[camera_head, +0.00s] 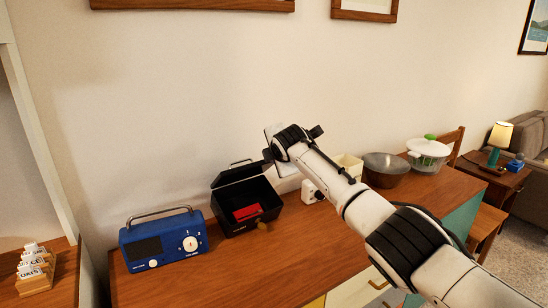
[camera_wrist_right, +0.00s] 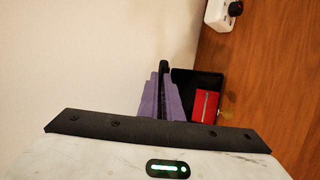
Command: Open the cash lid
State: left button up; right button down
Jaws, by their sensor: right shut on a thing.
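The black cash box (camera_head: 232,222) stands on the wooden hutch top, its lid (camera_head: 238,174) raised at the back and its inside exposed. A red item (camera_head: 247,212) lies inside; it also shows in the right wrist view (camera_wrist_right: 206,104). My right gripper (camera_wrist_right: 162,95) has its purple fingers shut on the dark lid, seen nearly edge-on between them. In the head view my right arm reaches in from the lower right, with its wrist up behind the box's right side; the fingertips are hard to make out there. My left gripper is in neither view.
A blue radio (camera_head: 163,242) stands close left of the box. The wall is close behind. Bare wood lies in front of the box.

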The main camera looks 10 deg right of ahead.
jog(key=shift+a+r, duration=0.1)
jog(key=shift+r, duration=0.2)
dwell(0.4)
jog(key=c, duration=2)
grip_release()
jog(key=shift+f, duration=0.1)
jog(key=shift+s, duration=0.15)
jog(key=shift+b+v, duration=0.5)
jog(key=shift+v, duration=4.55)
